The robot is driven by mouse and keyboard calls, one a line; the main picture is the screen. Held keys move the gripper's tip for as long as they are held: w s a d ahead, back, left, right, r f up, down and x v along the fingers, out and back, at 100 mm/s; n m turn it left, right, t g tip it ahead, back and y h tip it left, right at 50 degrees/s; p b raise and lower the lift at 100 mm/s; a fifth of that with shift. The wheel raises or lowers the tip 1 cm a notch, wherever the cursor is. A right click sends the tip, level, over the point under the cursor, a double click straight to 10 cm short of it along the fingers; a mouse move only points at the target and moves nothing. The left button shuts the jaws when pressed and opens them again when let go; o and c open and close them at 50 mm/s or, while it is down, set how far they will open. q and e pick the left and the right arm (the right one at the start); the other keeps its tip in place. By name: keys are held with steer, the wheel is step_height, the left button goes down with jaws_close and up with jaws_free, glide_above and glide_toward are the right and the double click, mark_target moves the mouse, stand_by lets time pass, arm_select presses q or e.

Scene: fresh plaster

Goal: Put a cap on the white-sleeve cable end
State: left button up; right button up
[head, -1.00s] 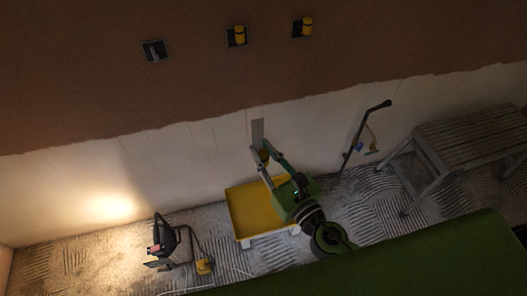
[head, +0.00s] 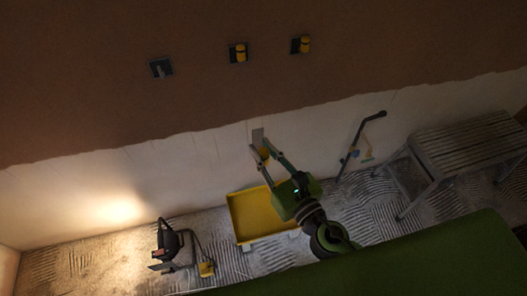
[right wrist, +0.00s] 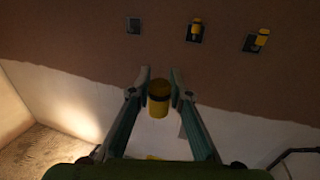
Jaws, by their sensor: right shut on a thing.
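A dark wall box (head: 160,68) at the left of the row holds a pale, bare cable end (head: 161,72). Two more wall boxes, the middle one (head: 233,54) and the right one (head: 295,46), hold cable ends covered by yellow caps (head: 241,53). All three boxes also show at the top of the right wrist view, the left box (right wrist: 133,25) with no yellow. My right gripper (head: 259,152) is shut on a yellow cap (right wrist: 158,101) with a dark band, below the boxes in the head view. My left gripper is not in view.
A yellow tray (head: 235,216) stands on the floor below my right arm. A wooden bench (head: 470,145) and a dark-handled tool (head: 362,140) are at the right.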

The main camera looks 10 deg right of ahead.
mark_target(263, 151)
steer(key=shift+r+b, duration=0.35)
steer(key=shift+r, duration=1.5)
steer(key=shift+r+p, duration=0.5)
steer(key=shift+r, duration=1)
step_height(263, 151, up, 9)
steer(key=shift+f, duration=0.2)
steer(key=shift+f, duration=0.1)
